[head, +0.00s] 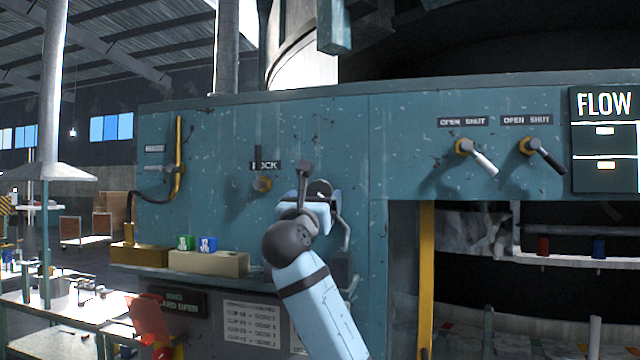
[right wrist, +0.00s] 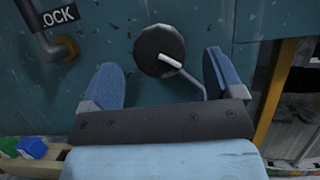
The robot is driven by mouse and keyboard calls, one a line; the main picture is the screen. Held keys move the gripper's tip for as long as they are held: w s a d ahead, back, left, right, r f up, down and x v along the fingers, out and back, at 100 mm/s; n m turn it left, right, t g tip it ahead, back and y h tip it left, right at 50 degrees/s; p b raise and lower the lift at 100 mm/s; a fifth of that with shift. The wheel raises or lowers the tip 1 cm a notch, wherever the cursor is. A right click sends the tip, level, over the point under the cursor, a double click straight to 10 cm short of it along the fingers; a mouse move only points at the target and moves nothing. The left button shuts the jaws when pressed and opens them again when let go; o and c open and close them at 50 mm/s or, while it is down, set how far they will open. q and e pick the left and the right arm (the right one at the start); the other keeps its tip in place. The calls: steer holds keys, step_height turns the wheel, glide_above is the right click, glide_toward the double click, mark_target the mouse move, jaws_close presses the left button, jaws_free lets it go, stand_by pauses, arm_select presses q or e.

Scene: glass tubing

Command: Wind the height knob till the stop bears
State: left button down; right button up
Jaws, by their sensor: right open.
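The dark round knob (right wrist: 158,50) with a thin bent grey crank and a pale tip sits on the teal panel in the right wrist view. I take it for the height knob. In the head view it is mostly hidden behind my right gripper (head: 320,195). In the right wrist view my right gripper (right wrist: 160,75) is open, one blue finger to each side of the knob; the crank's end lies by the right finger. I cannot tell whether the fingers touch it. I cannot make out the stop. My left gripper is not in view.
A LOCK lever (head: 261,183) stands left of the knob. Two OPEN/SHUT levers (head: 478,157) (head: 540,153) are at right, beside a FLOW panel (head: 605,135). A ledge (head: 190,272) below carries green and blue cubes and a beige block. A yellow post (head: 426,280) edges a dark opening.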

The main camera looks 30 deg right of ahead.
mark_target(318, 194)
steer(key=shift+p+x, duration=0.55)
steer(key=shift+x, duration=2)
steer(key=shift+a, duration=0.1)
steer(key=c, duration=0.9)
